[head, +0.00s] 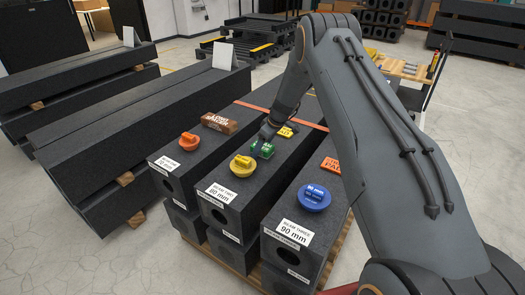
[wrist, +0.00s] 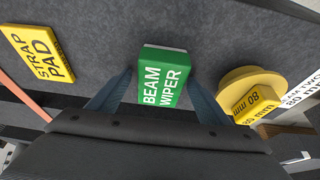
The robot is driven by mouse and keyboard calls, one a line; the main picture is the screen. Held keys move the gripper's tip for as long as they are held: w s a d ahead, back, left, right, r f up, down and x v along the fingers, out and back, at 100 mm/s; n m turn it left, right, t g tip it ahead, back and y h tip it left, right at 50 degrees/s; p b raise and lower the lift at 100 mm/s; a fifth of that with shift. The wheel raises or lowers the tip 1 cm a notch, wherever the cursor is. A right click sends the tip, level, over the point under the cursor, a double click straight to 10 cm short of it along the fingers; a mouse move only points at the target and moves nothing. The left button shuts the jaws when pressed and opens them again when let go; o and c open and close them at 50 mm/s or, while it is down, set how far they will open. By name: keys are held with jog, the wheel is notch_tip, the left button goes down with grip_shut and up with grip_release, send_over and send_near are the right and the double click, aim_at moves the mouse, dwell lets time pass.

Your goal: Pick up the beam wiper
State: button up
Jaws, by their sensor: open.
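The beam wiper (wrist: 163,77) is a green block with white lettering, lying on top of the dark middle beam. In the head view the beam wiper (head: 263,149) sits between a yellow plug and a yellow pad. My gripper (wrist: 158,95) is open, with one finger on each side of the beam wiper in the wrist view. I cannot tell whether the fingers touch it.
A yellow 80 mm plug (wrist: 252,95) lies close on the right and a yellow strap pad (wrist: 43,53) on the left. An orange plug (head: 189,141), a brown block (head: 219,123), a blue plug (head: 314,198) and an orange pad (head: 331,165) lie on the neighbouring beams.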

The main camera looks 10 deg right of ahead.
aim_at(266, 147)
jog(key=shift+c, duration=0.5)
jog(key=c, duration=1.1)
jog(key=shift+r, duration=0.15)
jog(key=shift+r+p, duration=0.15)
jog(key=shift+p, duration=0.2)
jog(key=shift+r+b, duration=0.35)
jog(key=shift+r, duration=0.05)
notch_tip(266, 147, up, 2)
jog(key=shift+w+r+b, duration=0.1)
jog(key=shift+b, duration=0.45)
jog(key=shift+s+d, duration=0.6)
jog(key=s+d+b, duration=0.4)
jog(key=s+d, duration=0.7)
jog(key=shift+s+d+r, duration=0.15)
jog(key=shift+s+d, duration=0.15)
jog(key=shift+s, duration=0.1)
